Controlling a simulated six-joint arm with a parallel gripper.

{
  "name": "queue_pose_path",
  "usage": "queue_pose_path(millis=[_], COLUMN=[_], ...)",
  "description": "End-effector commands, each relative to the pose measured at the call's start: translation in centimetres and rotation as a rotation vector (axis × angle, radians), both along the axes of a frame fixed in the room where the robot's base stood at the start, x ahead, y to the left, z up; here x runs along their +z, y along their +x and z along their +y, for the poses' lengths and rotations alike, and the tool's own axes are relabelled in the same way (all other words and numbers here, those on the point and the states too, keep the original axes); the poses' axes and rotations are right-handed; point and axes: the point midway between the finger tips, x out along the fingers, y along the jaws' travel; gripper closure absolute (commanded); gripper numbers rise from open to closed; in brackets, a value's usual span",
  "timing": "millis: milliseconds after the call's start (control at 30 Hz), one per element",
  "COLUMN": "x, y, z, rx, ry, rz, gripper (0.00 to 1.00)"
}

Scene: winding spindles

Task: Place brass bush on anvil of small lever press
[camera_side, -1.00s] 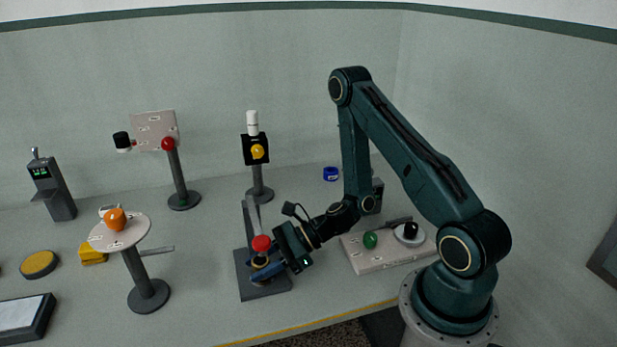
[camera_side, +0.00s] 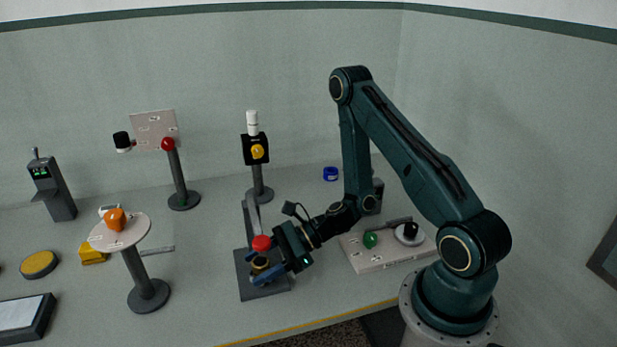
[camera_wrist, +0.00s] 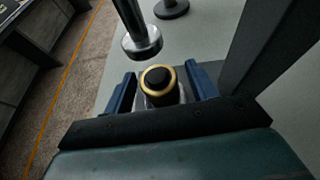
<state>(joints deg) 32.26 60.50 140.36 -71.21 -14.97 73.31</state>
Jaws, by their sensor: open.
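The brass bush (camera_wrist: 149,92) shows in the wrist view as a gold ring with a dark middle, upright on the pale metal anvil (camera_wrist: 150,103). It also shows small in the side view (camera_side: 260,263). My gripper (camera_wrist: 162,86) is open, with one blue finger on each side of the bush and a gap to each. In the side view my gripper (camera_side: 265,267) is low at the small lever press (camera_side: 249,228). The press has a dark base plate (camera_side: 254,292) and a red knob (camera_side: 261,243). The bush's underside is hidden.
A silver ram-like cylinder (camera_wrist: 142,43) hangs close beyond the bush, and a dark post (camera_wrist: 248,45) stands to the right. A round-topped stand (camera_side: 104,239) is left of the press. A pale box with a green knob (camera_side: 370,240) is to the right.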

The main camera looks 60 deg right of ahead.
Motion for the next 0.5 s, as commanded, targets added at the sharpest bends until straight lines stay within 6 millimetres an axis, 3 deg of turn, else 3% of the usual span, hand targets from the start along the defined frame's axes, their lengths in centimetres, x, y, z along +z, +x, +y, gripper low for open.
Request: queue_pose_path(millis=[500], x=[1.8], y=[-2.8], z=[-3.5], rx=[-0.005], ry=[0.000], rz=[0.000], gripper=[0.43])
